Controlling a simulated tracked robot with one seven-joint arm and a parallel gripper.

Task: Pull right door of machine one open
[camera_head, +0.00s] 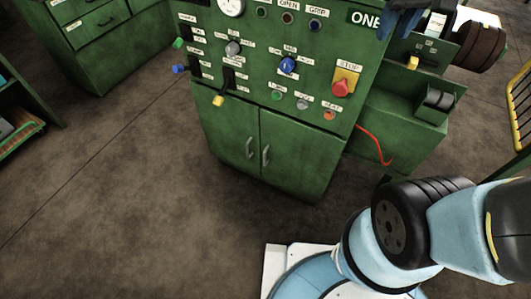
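Machine one (305,95) is a green cabinet with a control panel and a label reading ONE. Below the panel are two green doors, side by side. The right door (300,160) looks shut, with a pale upright handle (265,156) near its left edge. The left door (228,135) also looks shut, with its own handle (249,149) close to the other one. My arm rises from my base at the lower right and leaves the picture at the right edge. I see no part of it touching the doors, and I cannot make out my gripper.
A green side unit (405,130) with a red hooked bar (377,146) adjoins the machine on the right. A yellow rail (520,110) stands at the far right. Green drawers (95,35) and a shelf (25,120) are at the left. The floor before the doors is clear.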

